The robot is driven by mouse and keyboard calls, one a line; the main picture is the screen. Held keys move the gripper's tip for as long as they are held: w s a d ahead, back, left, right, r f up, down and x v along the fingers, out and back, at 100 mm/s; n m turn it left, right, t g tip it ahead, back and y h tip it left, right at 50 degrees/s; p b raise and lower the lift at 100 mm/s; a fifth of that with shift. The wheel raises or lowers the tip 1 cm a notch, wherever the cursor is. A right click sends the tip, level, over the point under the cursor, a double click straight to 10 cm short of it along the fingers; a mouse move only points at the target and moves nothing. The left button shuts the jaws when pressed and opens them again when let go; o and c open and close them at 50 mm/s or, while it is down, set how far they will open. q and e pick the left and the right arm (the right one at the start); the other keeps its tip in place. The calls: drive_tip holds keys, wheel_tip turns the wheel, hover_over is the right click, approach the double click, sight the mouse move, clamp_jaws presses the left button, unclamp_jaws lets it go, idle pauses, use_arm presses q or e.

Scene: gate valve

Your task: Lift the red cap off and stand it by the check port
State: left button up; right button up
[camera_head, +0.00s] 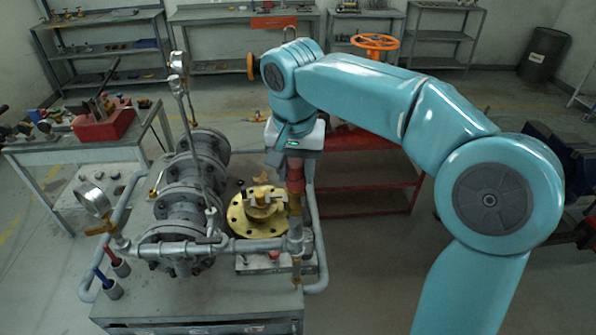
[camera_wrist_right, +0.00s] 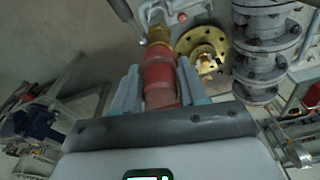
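The red cap (camera_head: 295,174) is at the top of the upright brass check port (camera_head: 295,203), on the right side of the pipework. My right gripper (camera_head: 294,165) reaches down over it from above. In the right wrist view, the red cap (camera_wrist_right: 160,78) is between the two grey-blue fingers (camera_wrist_right: 160,92), which press close on both sides. The brass port (camera_wrist_right: 156,34) shows just beyond the cap, in line with it. I see no gap between cap and port. My left gripper is out of view.
A brass flange (camera_head: 240,212) lies left of the port, beside the grey valve body (camera_head: 182,212). A grey pipe (camera_head: 313,215) runs close on the right. The bench top (camera_head: 200,305) is clear at the front. A red cart (camera_head: 375,188) stands behind.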

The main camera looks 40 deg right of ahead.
sight(296, 161)
drive_tip(key=c, duration=0.4)
drive_tip(key=shift+a, duration=0.1)
drive_tip(key=shift+c, duration=0.2)
wheel_tip(296, 161, up, 10)
